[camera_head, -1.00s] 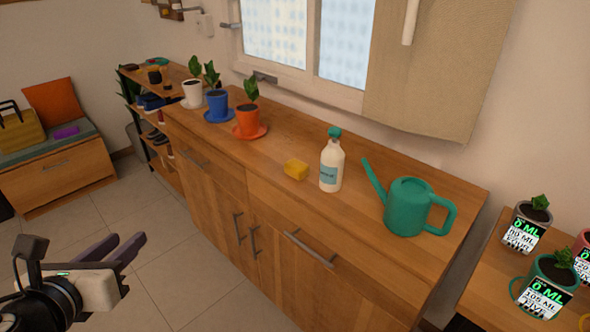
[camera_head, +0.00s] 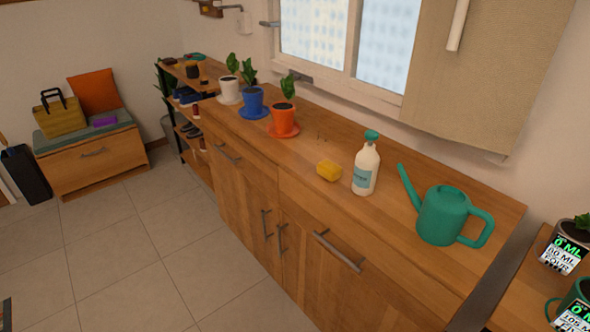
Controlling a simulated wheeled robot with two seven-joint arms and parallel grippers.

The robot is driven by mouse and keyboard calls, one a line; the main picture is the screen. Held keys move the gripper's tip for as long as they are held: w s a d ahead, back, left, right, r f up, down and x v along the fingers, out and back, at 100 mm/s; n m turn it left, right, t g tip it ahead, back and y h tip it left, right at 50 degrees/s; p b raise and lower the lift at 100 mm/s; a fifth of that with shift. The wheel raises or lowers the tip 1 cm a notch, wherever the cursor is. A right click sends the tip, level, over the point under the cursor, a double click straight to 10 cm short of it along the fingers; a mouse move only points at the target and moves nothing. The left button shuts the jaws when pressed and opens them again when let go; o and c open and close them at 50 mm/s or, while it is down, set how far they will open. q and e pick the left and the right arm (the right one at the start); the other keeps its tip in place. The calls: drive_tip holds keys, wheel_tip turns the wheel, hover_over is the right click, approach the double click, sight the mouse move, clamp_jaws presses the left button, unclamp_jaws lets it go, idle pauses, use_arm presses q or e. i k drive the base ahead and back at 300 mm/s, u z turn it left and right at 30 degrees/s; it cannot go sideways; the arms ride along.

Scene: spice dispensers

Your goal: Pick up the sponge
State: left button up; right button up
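The yellow sponge (camera_head: 328,171) lies on the wooden counter (camera_head: 400,268), near its front edge. It is just left of a white bottle with a teal cap (camera_head: 366,165), with a small gap between them. Nothing covers the sponge. Neither of my grippers shows in the head view now.
A green watering can (camera_head: 442,215) stands right of the bottle. Potted plants in orange (camera_head: 284,119), blue (camera_head: 252,101) and white (camera_head: 229,89) pots stand on saucers to the left. The floor (camera_head: 140,240) in front of the counter is clear.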

sight(327, 168)
drive_tip(key=u, duration=1.2)
drive_tip(key=i, duration=1.4)
drive_tip(key=z, duration=2.3)
